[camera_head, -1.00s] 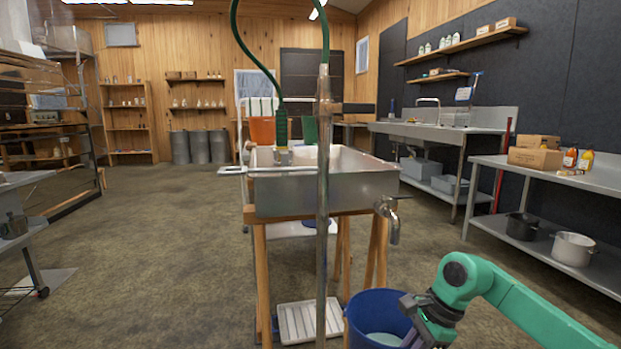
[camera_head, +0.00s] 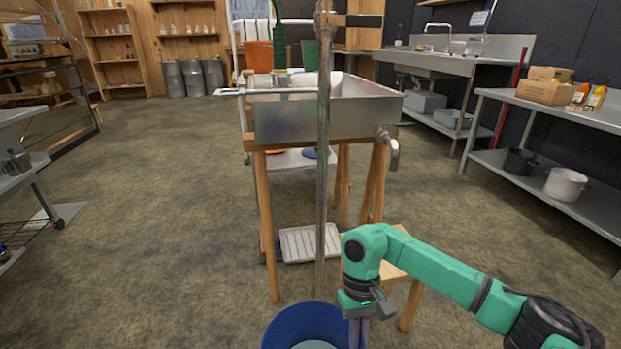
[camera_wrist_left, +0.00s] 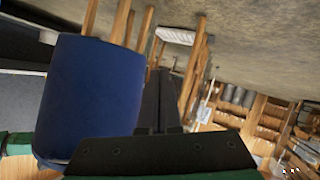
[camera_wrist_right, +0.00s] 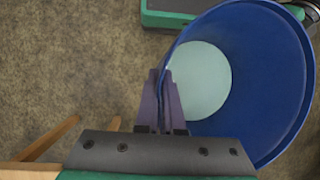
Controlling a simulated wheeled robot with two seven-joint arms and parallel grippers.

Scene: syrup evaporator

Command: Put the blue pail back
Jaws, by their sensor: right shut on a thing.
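The blue pail (camera_head: 290,328) is at the bottom middle of the head view, cut off by the frame edge. My right gripper (camera_head: 362,322) is shut on its right rim. The right wrist view shows the shut fingers (camera_wrist_right: 167,100) at the rim of the pail (camera_wrist_right: 265,75), with a pale round surface inside. In the left wrist view the outside of the pail (camera_wrist_left: 92,95) stands left of my left gripper (camera_wrist_left: 160,100), whose fingers look closed and empty. My left gripper is not seen in the head view. The pail's underside is hidden in the head view.
A metal pan (camera_head: 330,115) on a wooden stand is ahead, with a spout (camera_head: 389,150) and an upright pipe (camera_head: 323,190). A white slatted tray (camera_head: 299,243) lies below. A wooden stool (camera_head: 395,262) is behind my right arm. The floor (camera_head: 150,210) at left is clear.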

